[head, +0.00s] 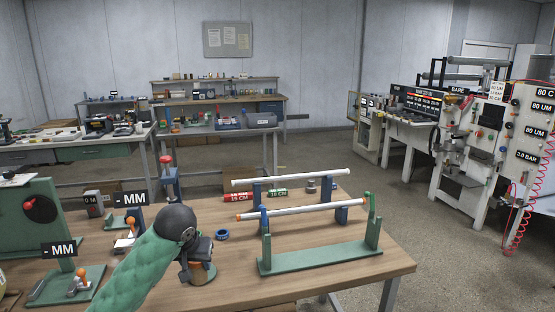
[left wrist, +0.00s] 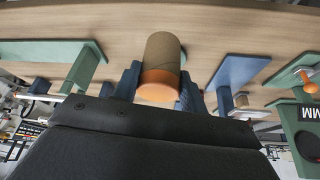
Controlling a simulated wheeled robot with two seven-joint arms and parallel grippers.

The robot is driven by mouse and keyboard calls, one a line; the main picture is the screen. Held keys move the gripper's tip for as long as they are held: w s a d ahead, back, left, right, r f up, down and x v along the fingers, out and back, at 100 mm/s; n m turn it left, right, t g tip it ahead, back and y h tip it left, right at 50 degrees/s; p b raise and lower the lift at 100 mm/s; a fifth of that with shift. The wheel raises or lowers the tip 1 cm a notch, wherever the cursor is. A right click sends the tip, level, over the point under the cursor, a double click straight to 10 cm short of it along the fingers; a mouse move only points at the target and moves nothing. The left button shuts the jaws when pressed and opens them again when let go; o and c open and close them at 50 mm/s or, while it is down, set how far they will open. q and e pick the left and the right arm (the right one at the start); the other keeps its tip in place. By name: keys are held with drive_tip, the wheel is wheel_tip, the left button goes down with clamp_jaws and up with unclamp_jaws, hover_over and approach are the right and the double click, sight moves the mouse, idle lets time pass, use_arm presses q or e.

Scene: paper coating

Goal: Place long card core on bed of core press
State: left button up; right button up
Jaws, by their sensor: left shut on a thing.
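My left gripper (head: 198,258) is low over the near middle of the wooden table. It is shut on a brown card core (head: 203,273) with an orange band. In the left wrist view the core (left wrist: 162,52) sits between the two fingers (left wrist: 160,88), its brown end outward and the orange band nearer the gripper. I cannot tell for sure which device is the core press. A green machine with a red knob (head: 41,208) stands at the left edge. A blue stand with a red knob (head: 167,170) stands at the back. My right gripper is not in view.
Two white rods (head: 290,177) lie on stands; the nearer stand has a green base (head: 320,257). A blue ring (head: 222,235) lies just right of my gripper. Two devices with "- MM" displays (head: 60,250) stand left. Bare tabletop (head: 240,285) lies right of the core.

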use_arm(q)
drive_tip(key=s+f, duration=0.4)
drive_tip(key=f, duration=0.3)
drive_tip(key=s+f, duration=0.4)
drive_tip(key=f, duration=0.4)
drive_tip(key=shift+s+d+f, duration=0.15)
drive_tip(key=shift+s+d, duration=0.25)
